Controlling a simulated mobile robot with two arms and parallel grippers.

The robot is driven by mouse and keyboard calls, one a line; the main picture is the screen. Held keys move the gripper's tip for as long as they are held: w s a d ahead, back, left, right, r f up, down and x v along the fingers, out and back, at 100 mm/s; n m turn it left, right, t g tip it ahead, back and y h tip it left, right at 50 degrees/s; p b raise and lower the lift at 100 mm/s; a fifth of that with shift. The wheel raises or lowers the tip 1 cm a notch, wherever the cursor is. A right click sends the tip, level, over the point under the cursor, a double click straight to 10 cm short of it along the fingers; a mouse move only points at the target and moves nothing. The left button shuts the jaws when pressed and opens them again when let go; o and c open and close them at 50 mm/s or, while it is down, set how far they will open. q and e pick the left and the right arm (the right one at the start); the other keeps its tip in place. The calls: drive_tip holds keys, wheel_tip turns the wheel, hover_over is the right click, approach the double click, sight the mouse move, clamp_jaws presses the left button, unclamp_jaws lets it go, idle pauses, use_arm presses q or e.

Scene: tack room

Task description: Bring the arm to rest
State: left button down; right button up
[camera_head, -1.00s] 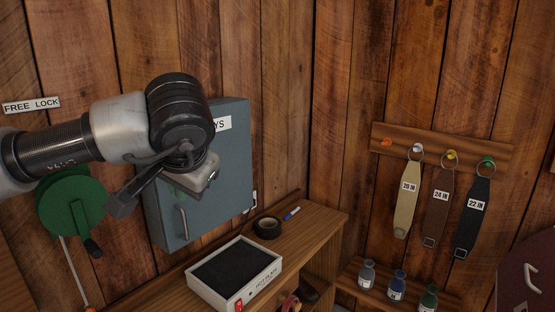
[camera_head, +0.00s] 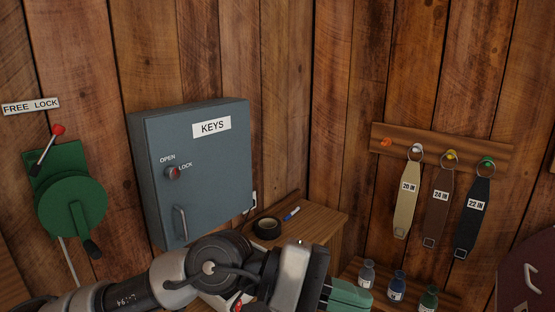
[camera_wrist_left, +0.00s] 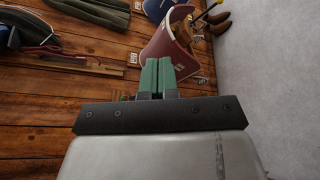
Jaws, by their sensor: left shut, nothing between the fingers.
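My left arm comes in low from the left in the head view. Its gripper (camera_head: 350,297) points right, with green fingers at the bottom edge, in front of the wooden shelf. In the left wrist view the two green fingers (camera_wrist_left: 157,78) lie together, shut, with nothing between them. My right gripper is in neither view.
A grey-blue key cabinet (camera_head: 215,165) and a green winch (camera_head: 70,205) are on the plank wall. Black tape (camera_head: 266,228) and a marker (camera_head: 291,213) lie on the shelf (camera_head: 315,222). Straps (camera_head: 438,200) hang at right above several bottles (camera_head: 397,285). My arm mostly hides the white tray.

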use_arm(q)
drive_tip(key=w+a+r+n+t+h, duration=0.1)
drive_tip(key=w+a+n+t+h, duration=0.2)
drive_tip(key=n+t, duration=1)
drive_tip(key=w+a+r+n+t+h, duration=0.2)
drive_tip(key=w+a+n+t, duration=0.35)
drive_tip(key=n, duration=1.25)
drive_tip(key=a+f+n+t+y, duration=0.1)
drive_tip(key=a+f+n+y, duration=0.5)
drive_tip(key=f+n+y, duration=0.45)
drive_tip(key=a+f+n+t+y, duration=0.1)
drive_tip(key=a+f+n+y, duration=0.65)
drive_tip(key=n, duration=0.65)
drive_tip(key=s+a+f+n+g+y, duration=0.1)
drive_tip(key=s+a+f+n+g, duration=0.4)
drive_tip(key=s+f, duration=0.5)
drive_tip(key=s+a+f+n+g+y, duration=0.1)
drive_tip(key=s+a+f+n+g, duration=0.1)
drive_tip(key=s+f+n+g, duration=0.7)
drive_tip(key=s+f+m, duration=0.3)
drive_tip(key=f, duration=2.6)
drive_tip(key=s+a+f+g, duration=0.1)
drive_tip(key=s+a+f, duration=0.2)
drive_tip(key=s+f, duration=1.1)
drive_tip(key=shift+s+f+g+y, duration=0.15)
drive_tip(key=shift+s+g+y, duration=0.2)
drive_tip(key=shift+s, duration=0.6)
